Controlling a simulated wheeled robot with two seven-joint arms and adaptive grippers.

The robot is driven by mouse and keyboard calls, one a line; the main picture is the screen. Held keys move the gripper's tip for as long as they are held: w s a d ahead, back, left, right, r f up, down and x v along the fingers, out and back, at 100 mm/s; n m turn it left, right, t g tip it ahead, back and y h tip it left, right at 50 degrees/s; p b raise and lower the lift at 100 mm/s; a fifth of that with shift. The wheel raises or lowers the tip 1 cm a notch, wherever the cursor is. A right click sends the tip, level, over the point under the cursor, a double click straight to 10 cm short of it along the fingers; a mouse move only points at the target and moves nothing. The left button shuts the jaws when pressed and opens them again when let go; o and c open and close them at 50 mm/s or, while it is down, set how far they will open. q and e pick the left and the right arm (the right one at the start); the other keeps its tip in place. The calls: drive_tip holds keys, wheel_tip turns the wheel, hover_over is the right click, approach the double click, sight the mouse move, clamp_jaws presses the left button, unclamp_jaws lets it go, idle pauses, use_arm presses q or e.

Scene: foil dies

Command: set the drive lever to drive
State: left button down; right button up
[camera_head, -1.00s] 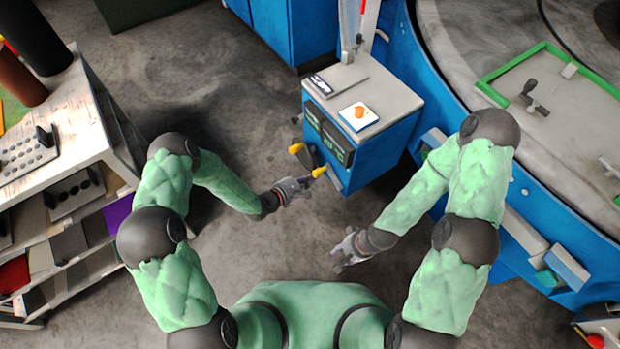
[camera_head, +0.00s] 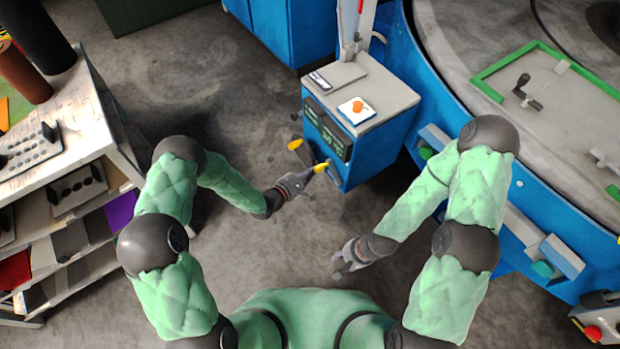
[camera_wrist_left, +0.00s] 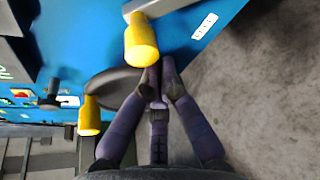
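Two levers with yellow grips stick out from the front of the blue cabinet (camera_head: 369,154): the nearer yellow grip (camera_head: 321,167) and the farther yellow grip (camera_head: 295,144). I cannot tell from any marking which is the drive lever. In the left wrist view, the nearer grip (camera_wrist_left: 141,42) is large, just above and left of my fingertips; the farther grip (camera_wrist_left: 89,115) is lower left, past a dark disc. My left gripper (camera_head: 304,178) is beside the nearer grip, its fingertips (camera_wrist_left: 161,72) close together with nothing visible held. My right gripper (camera_head: 343,262) hangs over the floor; its fingers are too small to judge.
The cabinet has a dark display on its front and an orange knob (camera_head: 357,106) on top. A cluttered shelf (camera_head: 75,130) stands left. A round blue-sided machine (camera_head: 435,88) curves along the right. A red-button box (camera_head: 600,328) is lower right. Floor between is clear.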

sight(323, 168)
use_arm(q)
drive_tip(key=s+r+m, duration=0.1)
drive_tip(key=s+d+r+m+t, duration=0.1)
drive_tip(key=m, duration=0.1)
drive_tip(key=d+r+m+t, duration=0.1)
drive_tip(key=m, duration=0.1)
drive_tip(key=shift+s+b, duration=0.4)
drive_tip(key=shift+s+d+r+m+t, duration=0.3)
drive_tip(key=shift+s+m, duration=0.05)
drive_tip(key=shift+m, duration=0.05)
use_arm(e)
drive_tip(key=shift+s+f, duration=0.45)
drive_tip(key=shift+s, duration=0.15)
use_arm(q)
drive_tip(key=shift+s, duration=0.1)
